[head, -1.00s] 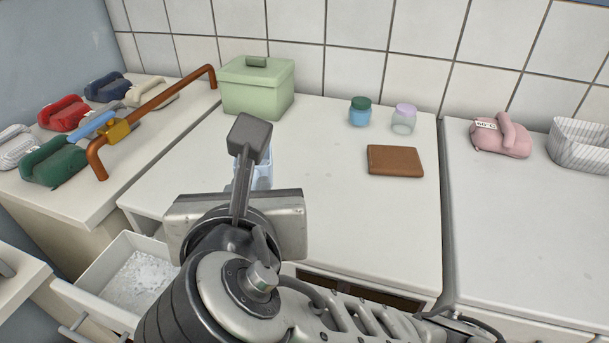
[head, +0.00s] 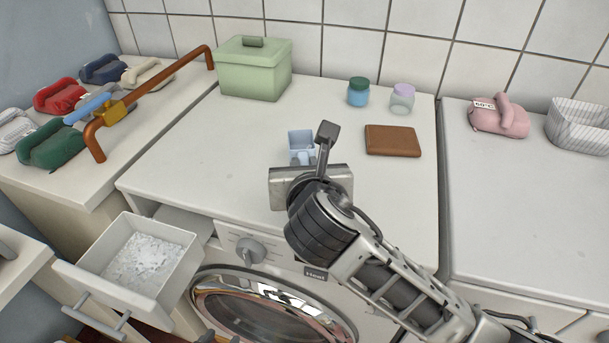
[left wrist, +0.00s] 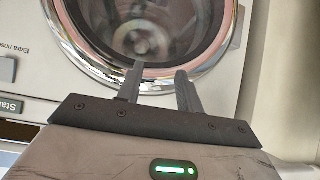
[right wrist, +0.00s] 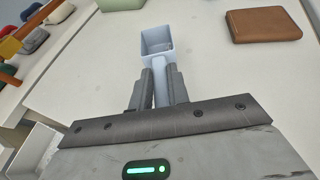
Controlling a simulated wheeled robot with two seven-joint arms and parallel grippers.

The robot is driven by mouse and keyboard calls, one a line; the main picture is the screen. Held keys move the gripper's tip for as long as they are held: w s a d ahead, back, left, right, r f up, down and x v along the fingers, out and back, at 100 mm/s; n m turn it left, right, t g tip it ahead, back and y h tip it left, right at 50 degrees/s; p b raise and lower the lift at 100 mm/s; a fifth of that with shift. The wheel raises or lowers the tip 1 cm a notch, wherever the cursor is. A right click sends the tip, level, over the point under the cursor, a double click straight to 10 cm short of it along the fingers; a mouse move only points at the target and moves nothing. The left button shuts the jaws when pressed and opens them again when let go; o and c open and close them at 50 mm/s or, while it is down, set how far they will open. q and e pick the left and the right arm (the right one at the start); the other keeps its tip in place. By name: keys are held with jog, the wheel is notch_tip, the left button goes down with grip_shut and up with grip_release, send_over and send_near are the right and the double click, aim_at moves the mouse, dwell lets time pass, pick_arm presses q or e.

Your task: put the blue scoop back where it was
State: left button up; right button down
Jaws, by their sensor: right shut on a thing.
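The light blue scoop (head: 301,141) is a small square cup with a handle. My right gripper (head: 323,150) is shut on its handle, over the front middle of the washer top (head: 220,150). In the right wrist view the scoop's cup (right wrist: 157,42) points away from me and looks empty, with the handle between the fingers (right wrist: 160,90). I cannot tell whether the cup touches the top.
An open drawer (head: 185,237) of white powder sticks out at the left front. On the top stand a green lidded box (head: 254,72), two small jars (head: 358,92) (head: 402,98) and a brown wallet-like item (head: 392,140). A copper rail (head: 160,85) edges the left counter. The top's left middle is clear.

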jog(key=shift+f, duration=1.15)
jog(key=shift+f, duration=0.1)
jog(key=c, duration=1.3)
grip_release()
jog(key=shift+c, duration=0.2)
jog(key=shift+s+r, duration=0.2)
jog(key=shift+s, duration=0.05)
jog(key=v, duration=1.1)
jog(key=shift+s+r, duration=0.15)
jog(key=shift+s, duration=0.1)
